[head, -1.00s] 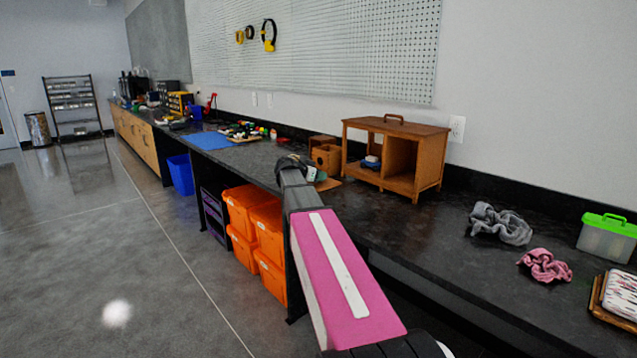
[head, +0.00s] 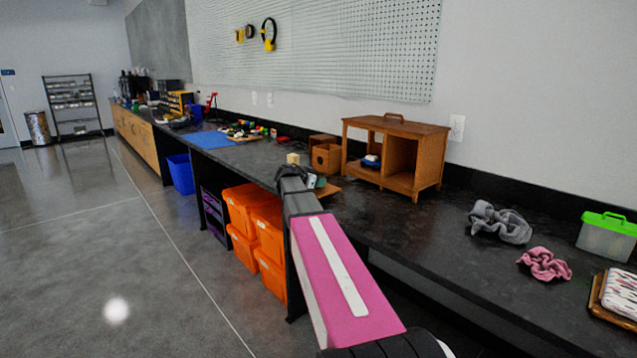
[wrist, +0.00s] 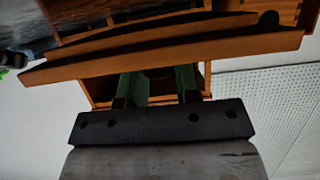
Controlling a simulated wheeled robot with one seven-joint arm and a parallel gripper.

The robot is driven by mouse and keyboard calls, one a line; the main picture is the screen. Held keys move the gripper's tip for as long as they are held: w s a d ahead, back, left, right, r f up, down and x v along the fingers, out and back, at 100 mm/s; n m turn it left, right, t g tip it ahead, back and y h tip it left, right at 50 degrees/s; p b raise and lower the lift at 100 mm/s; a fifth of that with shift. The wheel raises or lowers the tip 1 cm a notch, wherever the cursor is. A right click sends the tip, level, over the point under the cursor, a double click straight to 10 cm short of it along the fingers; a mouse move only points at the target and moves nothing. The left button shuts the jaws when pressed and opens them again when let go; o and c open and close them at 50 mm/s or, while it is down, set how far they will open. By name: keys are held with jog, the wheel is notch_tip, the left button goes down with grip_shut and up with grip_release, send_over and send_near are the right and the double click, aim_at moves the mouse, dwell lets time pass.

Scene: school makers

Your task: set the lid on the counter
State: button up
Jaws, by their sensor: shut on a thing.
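A flat brown wooden piece, which I take to be the lid (wrist: 170,52), spans the wrist view in front of my gripper (wrist: 158,82). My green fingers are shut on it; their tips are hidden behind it. In the head view my gripper (head: 319,182) is mostly hidden behind my arm. A brown edge of the lid (head: 329,191) shows just right of it, low over the dark counter (head: 395,225). I cannot tell whether the lid touches the counter.
A wooden cabinet (head: 428,155) with a top handle stands right of my gripper, and a small wooden box (head: 326,157) behind it. Grey cloth (head: 500,222) and pink cloth (head: 543,264) lie farther right. Counter front of the cabinet is clear.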

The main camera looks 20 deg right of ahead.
jog(key=o, duration=1)
jog(key=shift+s+f, duration=0.1)
jog(key=shift+f, duration=0.35)
jog(key=shift+r, duration=0.6)
jog(key=v, duration=1.2)
jog(key=s+a+f+n+g+y, duration=0.1)
jog(key=s+a+f+n+y, duration=0.15)
jog(key=s+f, duration=0.45)
jog(key=s+a+f+n+g+y, duration=0.1)
jog(key=s+a+f+n+y, duration=0.2)
jog(key=f, duration=0.8)
jog(key=s+a+f+n+g+y, duration=0.1)
jog(key=s+a+f+n+y, duration=0.1)
jog(key=s+f, duration=0.3)
jog(key=s+a+f+n+y, duration=0.3)
jog(key=s+f, duration=0.2)
jog(key=s, duration=0.1)
jog(key=s+a+f+n+g+y, duration=0.1)
jog(key=s+a+f+n+y, duration=0.1)
jog(key=s+f, duration=0.3)
jog(key=shift+s+a+f+n+g, duration=0.1)
jog(key=shift+s+a+n+g, duration=0.2)
jog(key=shift+s+a+n, duration=0.4)
